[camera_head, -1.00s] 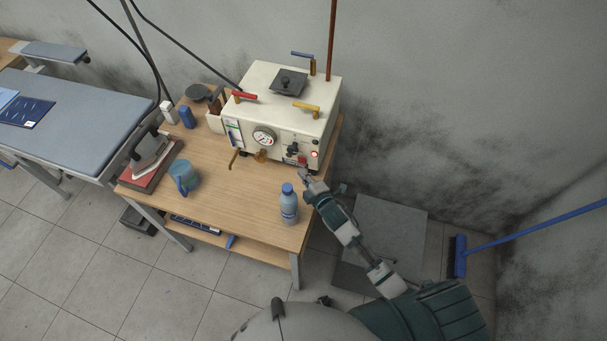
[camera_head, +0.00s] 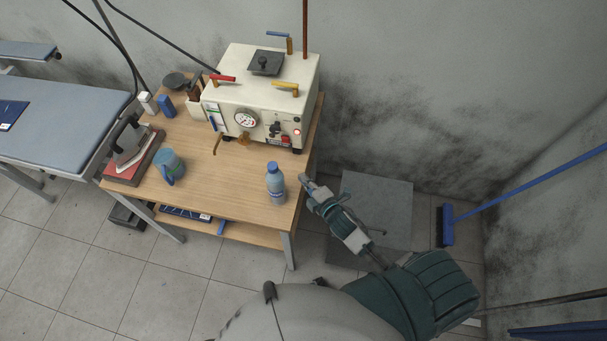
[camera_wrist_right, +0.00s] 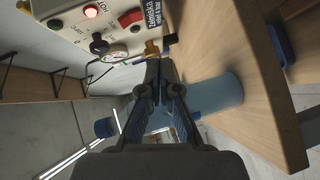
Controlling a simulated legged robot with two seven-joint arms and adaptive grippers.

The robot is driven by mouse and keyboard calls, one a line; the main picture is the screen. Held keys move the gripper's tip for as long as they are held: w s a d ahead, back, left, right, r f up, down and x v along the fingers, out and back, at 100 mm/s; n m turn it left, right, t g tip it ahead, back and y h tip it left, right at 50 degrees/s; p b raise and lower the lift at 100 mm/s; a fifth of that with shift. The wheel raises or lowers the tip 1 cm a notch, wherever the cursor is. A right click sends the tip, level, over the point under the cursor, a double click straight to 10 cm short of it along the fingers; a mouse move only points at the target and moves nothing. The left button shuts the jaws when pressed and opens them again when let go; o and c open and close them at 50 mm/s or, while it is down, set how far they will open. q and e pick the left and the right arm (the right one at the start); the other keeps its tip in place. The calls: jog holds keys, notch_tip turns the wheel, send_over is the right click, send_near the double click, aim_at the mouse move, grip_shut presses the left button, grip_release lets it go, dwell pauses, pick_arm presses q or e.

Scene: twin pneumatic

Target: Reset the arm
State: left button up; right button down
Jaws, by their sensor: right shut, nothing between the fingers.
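My right arm comes in from the lower right in the head view. Its gripper (camera_head: 306,184) is at the right edge of the wooden table (camera_head: 238,193), just right of the blue bottle (camera_head: 275,182). In the right wrist view the gripper's fingers (camera_wrist_right: 158,72) are together with nothing between them. A cream steam generator (camera_head: 262,95) with a gauge, coloured valve handles and a lit red light stands on the table beyond the gripper. Its front panel (camera_wrist_right: 107,22) fills the upper left of the wrist view. My left gripper is not in view.
A blue mug (camera_head: 170,166) and an iron (camera_head: 131,144) on a red pad are on the table's left side. An ironing board (camera_head: 65,115) stands to the left. A grey slab (camera_head: 376,205) and a blue broom (camera_head: 445,226) are at right. Tiled floor in front is clear.

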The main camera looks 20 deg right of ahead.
jog(key=s+d+f+m+g+h, duration=0.1)
jog(key=s+f+m+g+h, duration=0.15)
jog(key=s+m+g, duration=0.7)
jog(key=s+d+f+m+g+h, duration=0.1)
jog(key=s+f+m+g, duration=0.2)
jog(key=s+m, duration=0.75)
jog(key=s+f+n, duration=0.2)
jog(key=s+f, duration=0.1)
jog(key=f, duration=1)
jog(key=s+f+n, duration=0.2)
jog(key=f, duration=1.1)
jog(key=s+d+f+g, duration=0.2)
jog(key=s+d+f, duration=0.1)
jog(key=s+f, duration=1.3)
jog(key=shift+s+f, duration=0.3)
jog(key=shift+s, duration=0.65)
